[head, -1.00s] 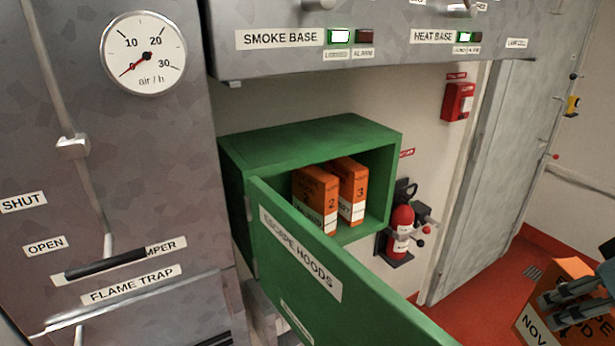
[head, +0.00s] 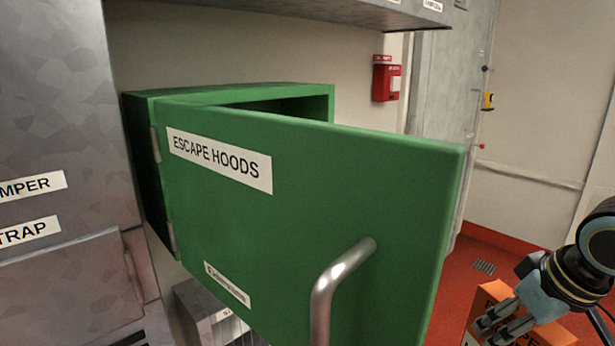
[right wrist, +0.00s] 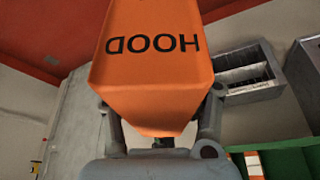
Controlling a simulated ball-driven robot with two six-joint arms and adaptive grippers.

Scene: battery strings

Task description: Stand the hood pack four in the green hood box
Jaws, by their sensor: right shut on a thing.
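The green hood box (head: 230,88), marked ESCAPE HOODS on its door (head: 310,200), hangs on the wall. Its door stands open toward me and hides most of the inside in the head view. My right gripper (head: 497,318) is shut on an orange hood pack (head: 492,292) at the lower right, to the right of the door and apart from it. In the right wrist view the pack (right wrist: 152,75) fills the space between the fingers, with HOOD upside down on it. Part of the green box (right wrist: 275,162) shows at the lower right there. My left gripper is out of view.
The door's metal handle (head: 335,285) sticks out toward me. Grey metal cabinets (head: 60,110) stand at the left. A red alarm box (head: 387,80) is on the wall behind. Red floor (head: 470,250) lies open at the right.

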